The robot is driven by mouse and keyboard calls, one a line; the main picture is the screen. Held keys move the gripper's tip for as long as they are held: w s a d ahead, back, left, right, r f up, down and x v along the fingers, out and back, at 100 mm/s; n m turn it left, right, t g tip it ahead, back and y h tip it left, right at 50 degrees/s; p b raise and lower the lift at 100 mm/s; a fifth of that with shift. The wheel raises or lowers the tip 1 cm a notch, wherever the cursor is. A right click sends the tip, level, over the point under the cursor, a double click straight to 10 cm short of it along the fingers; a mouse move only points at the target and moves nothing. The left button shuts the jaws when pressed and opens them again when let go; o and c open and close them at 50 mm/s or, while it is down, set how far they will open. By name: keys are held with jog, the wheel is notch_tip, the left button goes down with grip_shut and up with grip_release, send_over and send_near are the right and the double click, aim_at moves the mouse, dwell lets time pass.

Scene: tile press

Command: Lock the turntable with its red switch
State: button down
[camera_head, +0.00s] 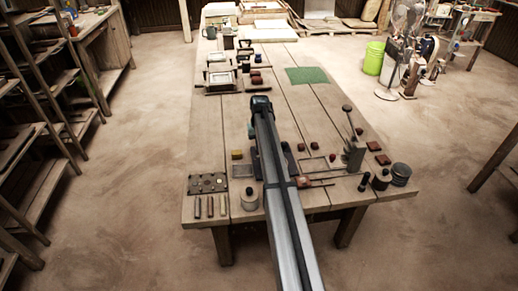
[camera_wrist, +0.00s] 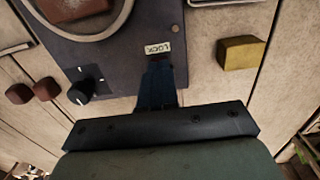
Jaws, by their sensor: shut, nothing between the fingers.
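In the wrist view a dark plate (camera_wrist: 120,55) carries the turntable (camera_wrist: 128,12), a pale ring with a reddish tile (camera_wrist: 72,8) on it, cut off by the upper edge. A white LOCK label (camera_wrist: 158,47) lies right beyond my gripper (camera_wrist: 160,66), whose blue fingers are shut and empty over the plate's edge. I see no red switch; the fingers may hide it. A black knob (camera_wrist: 80,91) with white marks sits on the plate left of the fingers. In the head view my arm covers most of the plate (camera_head: 290,160).
A yellow block (camera_wrist: 241,53) lies right of the plate, and two red-brown pieces (camera_wrist: 33,92) lie left of it. On the wooden table (camera_head: 225,125), a press with an upright lever (camera_head: 352,150) stands right of my arm. A green mat (camera_head: 306,75) lies farther back.

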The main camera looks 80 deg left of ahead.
jog(key=shift+r, duration=3.3)
